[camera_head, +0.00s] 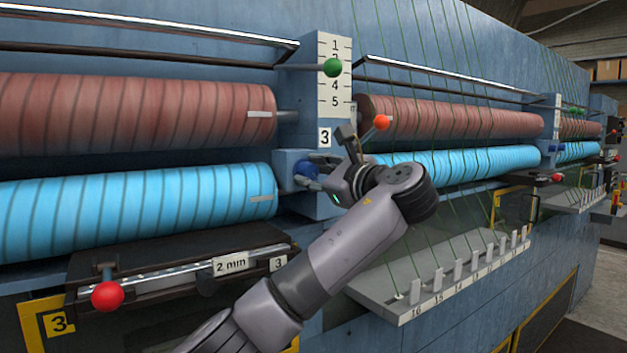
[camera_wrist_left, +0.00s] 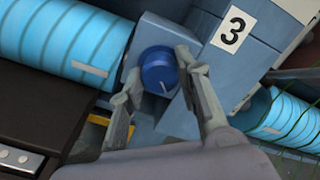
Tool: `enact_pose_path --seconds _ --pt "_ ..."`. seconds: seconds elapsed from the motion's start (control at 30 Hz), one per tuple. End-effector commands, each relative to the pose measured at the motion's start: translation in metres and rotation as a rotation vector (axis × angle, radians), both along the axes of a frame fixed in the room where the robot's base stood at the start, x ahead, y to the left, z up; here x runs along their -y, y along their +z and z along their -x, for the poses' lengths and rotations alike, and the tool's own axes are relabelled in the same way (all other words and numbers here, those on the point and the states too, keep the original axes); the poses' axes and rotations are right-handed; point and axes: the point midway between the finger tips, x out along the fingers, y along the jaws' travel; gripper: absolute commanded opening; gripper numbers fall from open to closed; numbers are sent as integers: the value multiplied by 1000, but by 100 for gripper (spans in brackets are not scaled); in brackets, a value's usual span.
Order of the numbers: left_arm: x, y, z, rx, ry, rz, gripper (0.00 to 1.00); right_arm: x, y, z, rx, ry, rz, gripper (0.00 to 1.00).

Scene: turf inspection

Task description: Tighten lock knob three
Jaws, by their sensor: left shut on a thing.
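The lock knob three is a dark blue round knob (camera_head: 305,170) with a white line on its face. It sits on the blue block under the "3" label (camera_head: 325,137), between the roller sections. In the left wrist view the knob (camera_wrist_left: 158,73) shows between the fingers, and its white line points down and slightly right. My left gripper (camera_head: 318,172) is at the knob, shut on it, with one finger on either side in the wrist view (camera_wrist_left: 152,80). The arm hides part of the block. My right gripper is not in view.
Red-brown rollers (camera_head: 130,112) and blue rollers (camera_head: 130,205) flank the block. A green ball (camera_head: 333,67) on the scale and an orange-red ball lever (camera_head: 382,122) are close above. A red ball handle (camera_head: 107,295) is lower left. A numbered tray (camera_head: 375,285) juts out at right.

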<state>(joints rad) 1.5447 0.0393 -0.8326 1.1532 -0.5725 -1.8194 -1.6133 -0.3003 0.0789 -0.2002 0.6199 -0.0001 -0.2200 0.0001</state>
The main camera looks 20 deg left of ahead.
Motion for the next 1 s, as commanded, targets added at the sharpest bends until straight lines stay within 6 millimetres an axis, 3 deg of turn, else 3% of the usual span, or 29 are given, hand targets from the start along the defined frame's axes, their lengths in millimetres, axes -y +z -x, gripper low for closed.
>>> enact_pose_path --seconds 0.03,0.4,1.0 --pt "1 -3 0 39 -4 28 3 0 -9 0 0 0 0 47" --pt "1 -1 0 317 -2 244 3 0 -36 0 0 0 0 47" --pt "1 2 0 767 -5 592 3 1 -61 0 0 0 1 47"
